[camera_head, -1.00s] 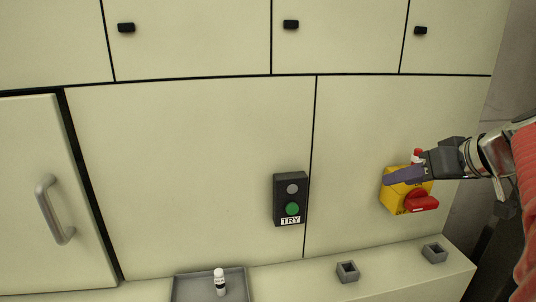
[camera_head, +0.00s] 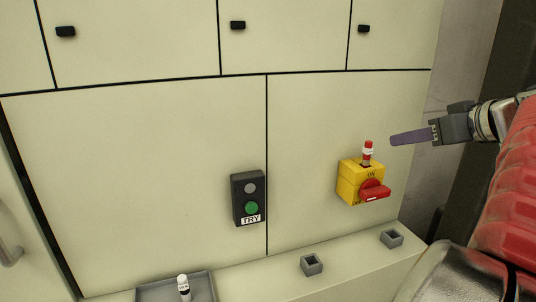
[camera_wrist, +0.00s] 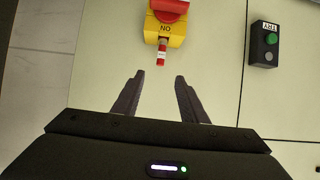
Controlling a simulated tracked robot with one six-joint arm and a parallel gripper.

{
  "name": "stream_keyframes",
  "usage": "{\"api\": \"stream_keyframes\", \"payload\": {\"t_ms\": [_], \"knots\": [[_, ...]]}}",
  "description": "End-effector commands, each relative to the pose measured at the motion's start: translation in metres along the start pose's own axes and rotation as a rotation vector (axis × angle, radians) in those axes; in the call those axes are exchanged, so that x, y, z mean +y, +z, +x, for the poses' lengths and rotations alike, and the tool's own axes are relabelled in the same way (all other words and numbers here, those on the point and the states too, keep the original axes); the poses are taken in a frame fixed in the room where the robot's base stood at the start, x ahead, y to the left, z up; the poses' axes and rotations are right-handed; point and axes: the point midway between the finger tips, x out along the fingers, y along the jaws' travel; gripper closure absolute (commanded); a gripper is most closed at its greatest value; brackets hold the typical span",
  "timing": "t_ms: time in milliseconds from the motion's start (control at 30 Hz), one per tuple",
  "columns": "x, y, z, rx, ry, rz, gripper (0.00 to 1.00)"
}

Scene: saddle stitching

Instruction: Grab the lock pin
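The lock pin (camera_head: 368,152), red with a white band, stands upright in the top of the yellow switch box (camera_head: 349,182). The box has a red rotary handle (camera_head: 374,194). In the wrist view the pin (camera_wrist: 161,54) sticks out from the box (camera_wrist: 163,31) toward my gripper (camera_wrist: 156,82). My gripper is open and empty, its two fingers apart, with the pin beyond the fingertips and roughly between their lines. In the head view my gripper (camera_head: 393,140) is to the right of the pin and apart from it.
A black control box (camera_head: 248,199) with a green button and a TRY label is on the panel to the left. Two grey square sockets (camera_head: 312,265) (camera_head: 391,239) are on the ledge below. A grey tray (camera_head: 152,295) holds a small white-labelled cylinder (camera_head: 184,286).

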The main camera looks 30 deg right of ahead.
Motion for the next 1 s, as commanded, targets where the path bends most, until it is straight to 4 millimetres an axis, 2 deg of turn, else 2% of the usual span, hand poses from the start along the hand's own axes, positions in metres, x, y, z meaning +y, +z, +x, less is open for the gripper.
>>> {"api": "stream_keyframes", "payload": {"t_ms": [500, 633, 1000], "knots": [[0.0, 0.001, 0.072, -0.001, 0.0, 0.002, 0.61], [0.0, 0.001, 0.079, -0.001, 0.001, 0.002, 0.61], [0.0, 0.001, 0.082, -0.001, 0.001, 0.002, 0.61]]}}
